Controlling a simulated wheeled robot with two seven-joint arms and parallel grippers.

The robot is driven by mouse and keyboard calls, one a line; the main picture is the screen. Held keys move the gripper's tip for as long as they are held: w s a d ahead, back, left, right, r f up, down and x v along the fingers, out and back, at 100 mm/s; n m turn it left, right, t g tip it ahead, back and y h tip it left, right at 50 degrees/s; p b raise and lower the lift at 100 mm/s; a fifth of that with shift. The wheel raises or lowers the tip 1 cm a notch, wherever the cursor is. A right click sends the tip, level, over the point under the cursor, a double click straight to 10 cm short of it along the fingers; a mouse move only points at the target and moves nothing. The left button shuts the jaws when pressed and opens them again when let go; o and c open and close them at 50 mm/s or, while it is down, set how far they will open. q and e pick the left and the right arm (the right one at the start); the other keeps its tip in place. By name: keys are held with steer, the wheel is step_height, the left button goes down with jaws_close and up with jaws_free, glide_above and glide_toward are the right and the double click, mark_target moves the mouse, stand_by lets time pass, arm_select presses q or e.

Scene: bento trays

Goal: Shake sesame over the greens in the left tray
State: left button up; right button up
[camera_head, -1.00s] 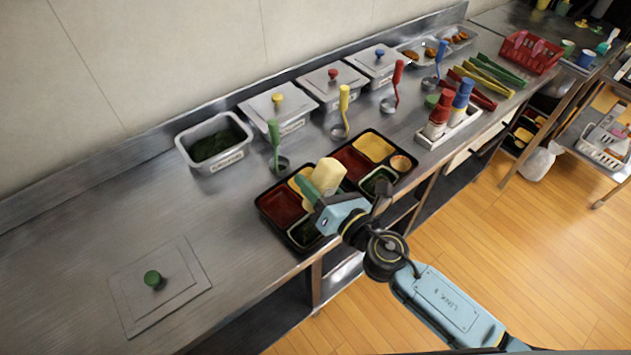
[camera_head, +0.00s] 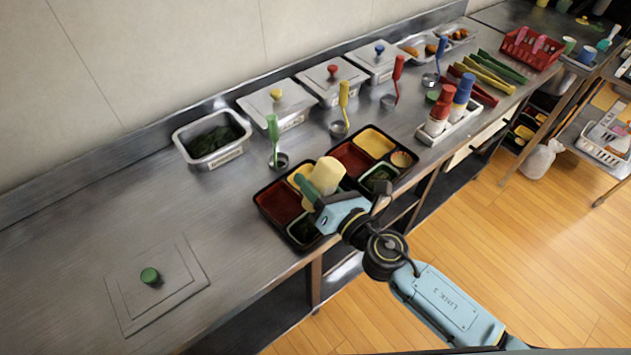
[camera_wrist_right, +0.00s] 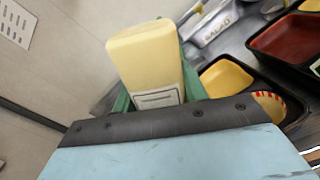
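My right gripper (camera_head: 318,194) is shut on a cream shaker (camera_head: 327,174) and holds it over the left tray (camera_head: 262,206). The shaker is tilted; in the right wrist view its pale body (camera_wrist_right: 148,62) sits between green fingers. The left tray is black, with a dark red compartment (camera_head: 280,200), a yellow one partly hidden by the gripper, and dark greens (camera_head: 303,230) in the near compartment. The gripper covers part of this tray. I cannot see any sesame falling. My left gripper is not in view.
A second tray (camera_head: 348,158) stands just right, with a small bowl and greens. Behind are a pan of greens (camera_head: 212,138), lidded pans and ladles. A caddy (camera_head: 450,130) holds red and blue bottles. The counter's left is clear except a green-knobbed lid (camera_head: 150,276).

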steer(key=shift+r+p, duration=0.3)
steer(key=shift+r, duration=0.45)
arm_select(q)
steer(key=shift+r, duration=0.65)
arm_select(e)
steer(key=shift+f, duration=0.1)
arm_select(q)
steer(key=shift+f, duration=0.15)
arm_select(e)
steer(key=shift+f, duration=0.1)
step_height(320, 180, down, 4)
steer(key=b, duration=0.4)
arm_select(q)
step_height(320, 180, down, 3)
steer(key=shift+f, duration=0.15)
arm_select(e)
steer(key=shift+r, duration=0.3)
steer(key=shift+r, duration=0.15)
arm_select(q)
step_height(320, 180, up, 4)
steer(key=p, duration=0.3)
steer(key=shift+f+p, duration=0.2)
steer(key=shift+p, duration=0.2)
arm_select(e)
step_height(320, 180, up, 3)
steer(key=shift+r, duration=0.15)
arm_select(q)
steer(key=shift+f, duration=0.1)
